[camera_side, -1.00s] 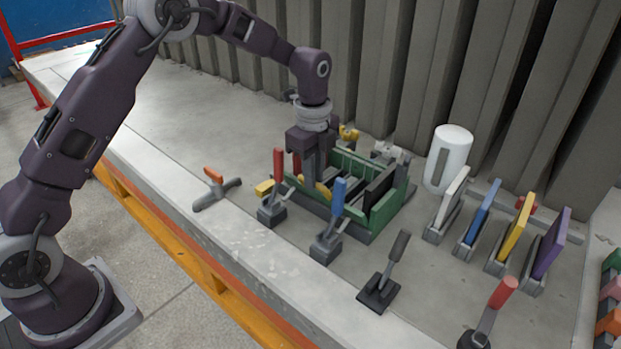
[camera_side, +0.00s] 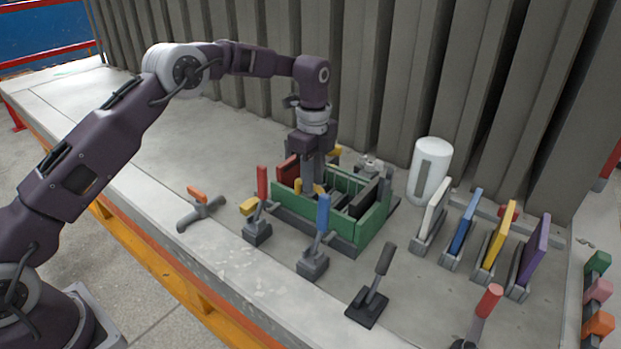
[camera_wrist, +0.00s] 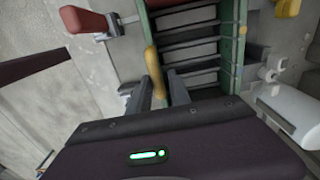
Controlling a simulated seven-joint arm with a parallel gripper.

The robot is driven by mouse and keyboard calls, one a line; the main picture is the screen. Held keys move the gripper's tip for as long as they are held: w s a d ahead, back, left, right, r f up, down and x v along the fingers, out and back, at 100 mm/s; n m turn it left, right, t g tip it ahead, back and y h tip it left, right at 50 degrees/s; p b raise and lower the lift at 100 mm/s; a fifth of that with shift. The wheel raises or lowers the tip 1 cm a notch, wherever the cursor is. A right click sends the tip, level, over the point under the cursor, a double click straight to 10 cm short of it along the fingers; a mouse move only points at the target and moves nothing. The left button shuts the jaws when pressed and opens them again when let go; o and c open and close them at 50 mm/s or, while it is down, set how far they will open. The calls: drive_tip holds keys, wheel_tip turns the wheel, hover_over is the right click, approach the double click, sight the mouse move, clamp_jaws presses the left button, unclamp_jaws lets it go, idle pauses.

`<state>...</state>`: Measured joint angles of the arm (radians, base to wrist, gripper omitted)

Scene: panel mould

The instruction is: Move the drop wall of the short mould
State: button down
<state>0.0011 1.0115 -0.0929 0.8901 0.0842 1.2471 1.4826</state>
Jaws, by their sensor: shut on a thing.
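The green mould (camera_side: 338,233) stands on the bench, an open box with several thin dark and grey plates set across it. It also shows in the wrist view (camera_wrist: 243,45). My gripper (camera_side: 308,188) points down at the mould's left end. In the wrist view its two fingers (camera_wrist: 160,92) are on either side of a slim yellow handle (camera_wrist: 152,68), and they are shut on it. What the handle joins to lower down is hidden by the fingers and gripper body. I cannot tell from these views whether it belongs to the drop wall.
White, blue, yellow and purple panels (camera_side: 534,258) stand in holders at right. A white cylinder (camera_side: 431,172) stands behind. The bench at left is largely clear.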

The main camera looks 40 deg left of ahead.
drive_tip(key=shift+w+a, duration=0.1)
drive_tip(key=shift+w, duration=0.4)
drive_tip(key=c, duration=1.4)
unclamp_jaws()
wheel_tip(320, 180, up, 7)
drive_tip(key=shift+s, duration=0.15)
